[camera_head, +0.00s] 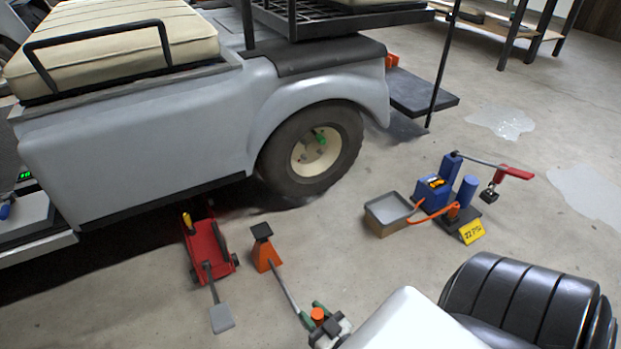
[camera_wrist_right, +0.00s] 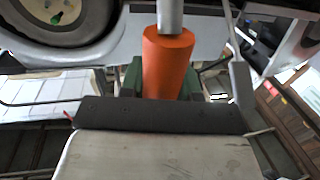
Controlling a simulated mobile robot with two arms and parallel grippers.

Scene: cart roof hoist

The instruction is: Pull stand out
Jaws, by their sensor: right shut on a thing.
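The orange stand (camera_head: 265,254) with a dark top plate rests on the floor beside the cart, out in the open. A grey rod runs from it to an orange grip (camera_head: 318,314). My right gripper (camera_head: 321,318), with green fingertips, is shut around that orange grip. In the right wrist view the orange grip (camera_wrist_right: 166,62) sits between the green fingers, with the silver rod (camera_wrist_right: 170,15) coming out of it. The stand's body cannot be made out in the wrist view. My left gripper is in neither view.
A red floor jack (camera_head: 205,240) with a grey-ended handle lies just left of the stand. The pale cart (camera_head: 130,135) and its rear wheel (camera_head: 312,150) are behind. A grey tray (camera_head: 385,228) and blue pump (camera_head: 432,192) stand to the right. Floor between stand and tray is clear.

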